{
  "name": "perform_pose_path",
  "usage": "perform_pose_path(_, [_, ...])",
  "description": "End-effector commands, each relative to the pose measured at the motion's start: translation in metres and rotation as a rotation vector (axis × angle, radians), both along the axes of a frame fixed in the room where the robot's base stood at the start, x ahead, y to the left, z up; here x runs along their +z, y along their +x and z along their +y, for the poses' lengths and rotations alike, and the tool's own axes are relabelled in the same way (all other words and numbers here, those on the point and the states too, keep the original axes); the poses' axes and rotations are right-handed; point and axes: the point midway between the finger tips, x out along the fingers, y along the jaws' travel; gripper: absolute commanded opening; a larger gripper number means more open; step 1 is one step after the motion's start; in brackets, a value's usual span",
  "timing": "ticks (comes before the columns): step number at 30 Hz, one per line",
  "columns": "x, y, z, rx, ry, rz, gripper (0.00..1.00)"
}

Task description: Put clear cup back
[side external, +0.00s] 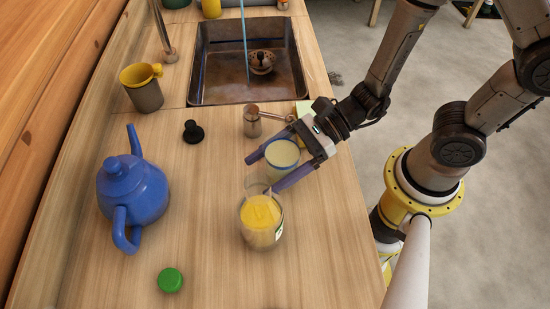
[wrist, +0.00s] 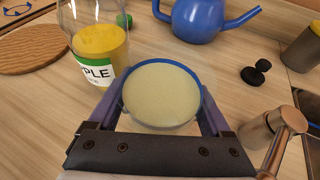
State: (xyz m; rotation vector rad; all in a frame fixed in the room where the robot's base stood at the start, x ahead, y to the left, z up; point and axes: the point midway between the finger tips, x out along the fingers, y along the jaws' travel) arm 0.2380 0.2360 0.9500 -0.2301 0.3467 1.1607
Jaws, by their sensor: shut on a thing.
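The clear cup (side external: 283,160) has a blue band at its rim and a pale, cream-coloured fill or inside. It sits between the two purple fingers of my gripper (side external: 270,168), near the right side of the wooden counter. In the wrist view the cup (wrist: 162,95) appears from above, upright, with a finger of my gripper (wrist: 160,112) along each side. My gripper is shut on it. I cannot tell whether its base touches the counter.
A clear bottle (side external: 261,222) with yellow contents and a label stands close in front of the cup. A blue teapot (side external: 132,190), black stopper (side external: 193,131), green cap (side external: 170,280), yellow-and-grey mug (side external: 145,92) and small metal pot (side external: 252,121) are around. A sink (side external: 230,65) lies behind.

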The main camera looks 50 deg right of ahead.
Motion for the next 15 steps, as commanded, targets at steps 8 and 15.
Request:
perform_pose_path(8, [-0.022,0.0,-0.001,-0.001,0.0,-0.002,0.23])
perform_pose_path(15, [-0.022,0.0,-0.001,-0.001,0.001,-0.002,0.23])
